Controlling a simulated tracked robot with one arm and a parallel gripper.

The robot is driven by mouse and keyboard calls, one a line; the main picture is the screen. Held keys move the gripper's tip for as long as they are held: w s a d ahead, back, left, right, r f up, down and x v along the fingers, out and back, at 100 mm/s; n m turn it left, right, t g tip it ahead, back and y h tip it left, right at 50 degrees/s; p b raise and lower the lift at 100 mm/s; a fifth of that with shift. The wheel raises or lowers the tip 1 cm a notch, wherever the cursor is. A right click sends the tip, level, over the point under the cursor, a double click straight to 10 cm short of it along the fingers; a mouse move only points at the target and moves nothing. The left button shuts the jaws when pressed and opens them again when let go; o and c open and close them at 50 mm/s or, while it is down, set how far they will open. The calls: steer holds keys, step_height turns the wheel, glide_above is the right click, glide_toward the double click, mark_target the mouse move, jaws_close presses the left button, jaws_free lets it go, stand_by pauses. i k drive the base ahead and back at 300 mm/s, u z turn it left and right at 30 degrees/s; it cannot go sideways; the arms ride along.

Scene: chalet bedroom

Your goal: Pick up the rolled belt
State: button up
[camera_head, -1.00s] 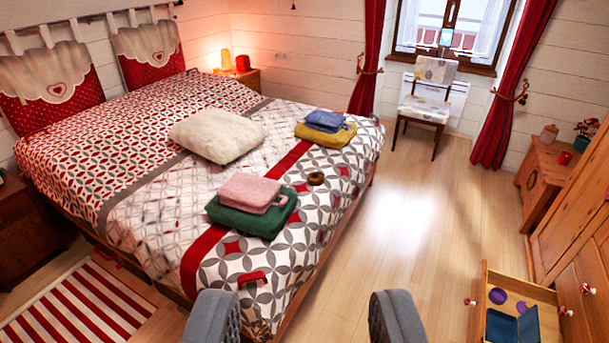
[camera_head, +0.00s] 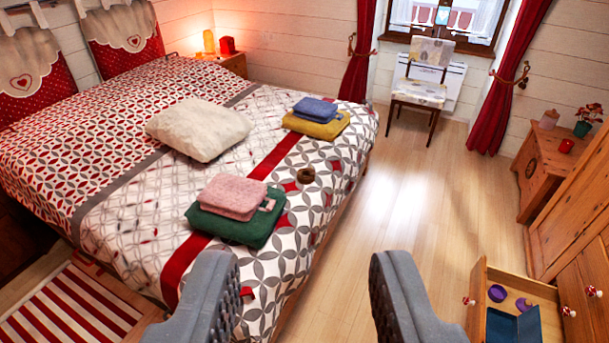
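A small dark brown ring-shaped coil, which looks like the rolled belt (camera_head: 305,175), lies on the patterned bed cover near the bed's right edge. It is to the right of the pink and green folded stack and below the yellow and blue one. My gripper (camera_head: 303,262) is open and empty, with its two grey fingers wide apart at the bottom of the view. The belt lies ahead of the gap between the fingers, clear of both.
On the bed (camera_head: 100,130) are a cream cushion (camera_head: 199,129), a pink folded cloth (camera_head: 232,195) on a green one (camera_head: 236,226), and a blue cloth (camera_head: 316,110) on a yellow one (camera_head: 316,124). An open drawer (camera_head: 479,300) juts out at right. The wooden floor (camera_head: 410,200) between is clear.

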mark_target(310, 171)
steer(key=z, duration=0.5)
steer(key=k, duration=0.55)
steer(key=z, duration=0.85)
steer(key=k, duration=0.8)
steer(key=z, duration=0.6)
steer(key=i, duration=0.95)
steer(key=u, duration=0.35)
steer(key=i, duration=1.4)
steer(key=u, duration=0.8)
steer(key=i, duration=1.3)
steer(key=u, duration=1.2)
steer(key=i, duration=1)
steer(key=u, duration=0.55)
